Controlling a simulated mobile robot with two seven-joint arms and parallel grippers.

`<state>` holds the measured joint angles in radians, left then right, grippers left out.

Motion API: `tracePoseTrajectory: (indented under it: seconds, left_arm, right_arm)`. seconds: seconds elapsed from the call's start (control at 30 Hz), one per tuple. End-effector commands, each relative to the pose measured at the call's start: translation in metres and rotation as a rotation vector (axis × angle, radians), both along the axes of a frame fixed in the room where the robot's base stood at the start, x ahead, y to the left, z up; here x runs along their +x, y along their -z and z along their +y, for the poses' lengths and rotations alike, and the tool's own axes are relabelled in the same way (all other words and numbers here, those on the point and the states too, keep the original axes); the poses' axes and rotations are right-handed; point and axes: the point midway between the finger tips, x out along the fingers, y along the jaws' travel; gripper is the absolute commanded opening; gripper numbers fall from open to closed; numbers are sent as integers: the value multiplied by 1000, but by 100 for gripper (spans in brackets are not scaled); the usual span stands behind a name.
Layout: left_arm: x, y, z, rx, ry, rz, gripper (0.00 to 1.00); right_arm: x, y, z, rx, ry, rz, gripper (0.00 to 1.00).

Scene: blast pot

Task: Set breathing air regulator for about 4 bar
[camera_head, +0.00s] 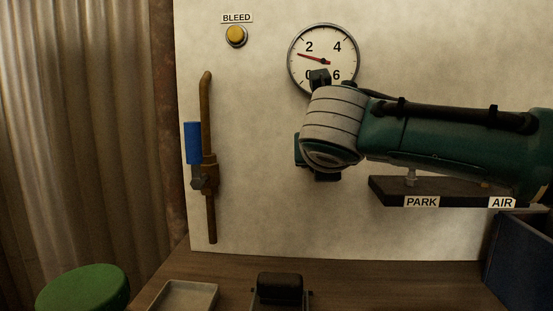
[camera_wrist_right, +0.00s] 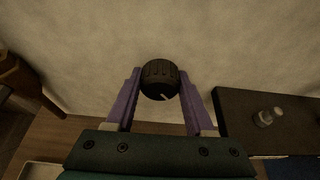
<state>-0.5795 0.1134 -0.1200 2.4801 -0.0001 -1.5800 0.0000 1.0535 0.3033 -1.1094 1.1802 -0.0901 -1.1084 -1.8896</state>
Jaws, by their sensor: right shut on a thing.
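In the right wrist view, my right gripper (camera_wrist_right: 160,82) has its two purple fingers on either side of a black ribbed knob (camera_wrist_right: 160,74) and is shut on it. The knob stands out from the pale wall panel and carries a small white mark low on its face. In the head view my right wrist hides the knob. Above it, the round gauge (camera_head: 309,39) shows a red needle pointing left and slightly up, between 0 and 2. My wrist covers part of its lower rim. My left gripper is not in view.
A yellow BLEED button (camera_head: 236,36) is at upper left. A brown pipe (camera_head: 206,110) with a blue-handled valve (camera_head: 193,143) runs below it. A dark shelf (camera_head: 386,195) labelled PARK and AIR is at right. A tray (camera_head: 186,295) and a black object (camera_head: 280,288) stand on the bench.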

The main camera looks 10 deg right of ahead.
Motion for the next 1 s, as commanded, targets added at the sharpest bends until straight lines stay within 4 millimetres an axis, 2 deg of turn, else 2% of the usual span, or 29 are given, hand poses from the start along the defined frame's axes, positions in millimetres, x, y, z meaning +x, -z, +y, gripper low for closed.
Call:
tracePoseTrajectory:
  seconds: [0.27, 0.5, 0.77, 1.0]
  left_arm:
    - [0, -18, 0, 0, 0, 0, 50]
    - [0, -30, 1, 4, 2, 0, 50]
    - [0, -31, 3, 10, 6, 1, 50]
    - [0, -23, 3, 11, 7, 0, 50]
  right_arm:
    - [-1, -2, -1, 148, 1, -38, 0]
    - [-1, -1, -2, 358, 2, -100, 0]
    - [-1, 2, -2, 597, 3, -168, 0]
    - [-1, 4, -2, 818, 2, -232, 0]
